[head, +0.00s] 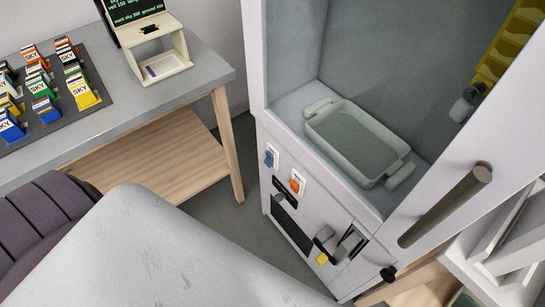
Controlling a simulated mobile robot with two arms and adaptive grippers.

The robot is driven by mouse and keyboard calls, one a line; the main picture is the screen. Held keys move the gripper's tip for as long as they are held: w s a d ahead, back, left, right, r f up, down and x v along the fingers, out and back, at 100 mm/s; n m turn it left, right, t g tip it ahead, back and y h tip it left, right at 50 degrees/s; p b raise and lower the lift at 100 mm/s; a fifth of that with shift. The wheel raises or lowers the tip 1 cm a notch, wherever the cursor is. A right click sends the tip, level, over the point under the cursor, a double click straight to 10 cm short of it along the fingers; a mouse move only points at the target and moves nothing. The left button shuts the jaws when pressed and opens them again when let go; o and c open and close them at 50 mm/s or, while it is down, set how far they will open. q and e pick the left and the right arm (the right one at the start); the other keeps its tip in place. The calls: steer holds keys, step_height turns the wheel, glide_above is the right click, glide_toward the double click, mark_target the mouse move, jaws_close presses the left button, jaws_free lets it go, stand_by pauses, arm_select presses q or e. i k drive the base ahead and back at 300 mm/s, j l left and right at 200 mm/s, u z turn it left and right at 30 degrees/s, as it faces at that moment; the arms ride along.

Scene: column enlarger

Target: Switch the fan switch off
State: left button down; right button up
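Two toggle-like switches sit on white plates on the front of a white cabinet (282,226). One is a blue switch (270,158) and the other is an orange switch (296,185), lower and to the right. I see no readable label, so I cannot tell which is the fan switch or which position is off. Neither of my grippers is in view.
The cabinet's open bay holds a pale tray (347,112). A brown bar handle (445,205) juts out at right; a black knob (388,273) sits low. A grey table (190,90) with small boxes stands left. A pale scuffed surface (150,255) fills the bottom foreground.

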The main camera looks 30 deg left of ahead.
mark_target(268, 161)
steer(key=u, duration=0.95)
